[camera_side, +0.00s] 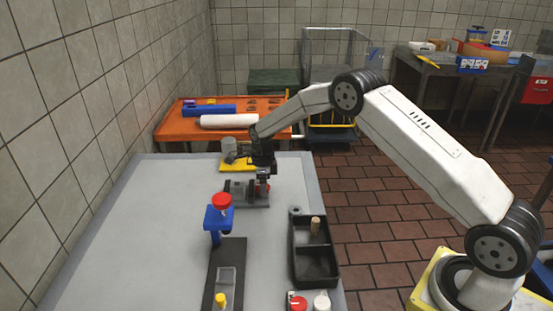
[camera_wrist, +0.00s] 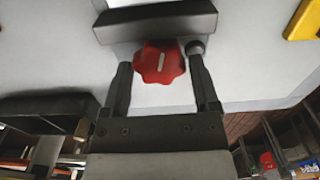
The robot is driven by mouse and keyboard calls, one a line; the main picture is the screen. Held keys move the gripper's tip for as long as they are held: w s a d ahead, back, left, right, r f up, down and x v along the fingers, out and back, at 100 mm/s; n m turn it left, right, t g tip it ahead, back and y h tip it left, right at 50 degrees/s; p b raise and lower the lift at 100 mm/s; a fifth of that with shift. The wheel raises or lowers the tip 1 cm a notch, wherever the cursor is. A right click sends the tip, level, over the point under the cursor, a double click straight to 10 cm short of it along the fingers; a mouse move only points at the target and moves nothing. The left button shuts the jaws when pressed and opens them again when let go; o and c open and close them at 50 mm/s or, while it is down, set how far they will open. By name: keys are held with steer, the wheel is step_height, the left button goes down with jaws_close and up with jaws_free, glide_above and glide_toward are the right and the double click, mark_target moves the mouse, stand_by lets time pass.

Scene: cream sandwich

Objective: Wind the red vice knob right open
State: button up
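The red vice knob (camera_wrist: 158,63) is a lobed knob with a pale slot mark on its face. It sits at the front of the dark grey vice (camera_wrist: 155,22), and a bit of its red shows under my gripper in the side view (camera_side: 266,188). The grey vice (camera_side: 249,202) stands on the light grey table. My gripper (camera_wrist: 161,66) is open, with one finger at each side of the knob. A narrow gap seems to show at each side; whether the fingers touch it I cannot tell. In the side view my gripper (camera_side: 264,177) is just above the knob.
A yellow plate (camera_side: 236,165) lies behind the vice. A blue stand with a red top (camera_side: 220,200) is in front of it, left. A black divided tray (camera_side: 298,262) lies at the table's right edge. The table's left side (camera_side: 140,230) is clear.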

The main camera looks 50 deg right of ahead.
steer(key=c, duration=0.8)
steer(key=shift+n, duration=1.5)
steer(key=o, duration=1.2)
steer(key=shift+o, duration=0.2)
steer(key=shift+r, duration=0.1)
steer(key=shift+r, duration=3.85)
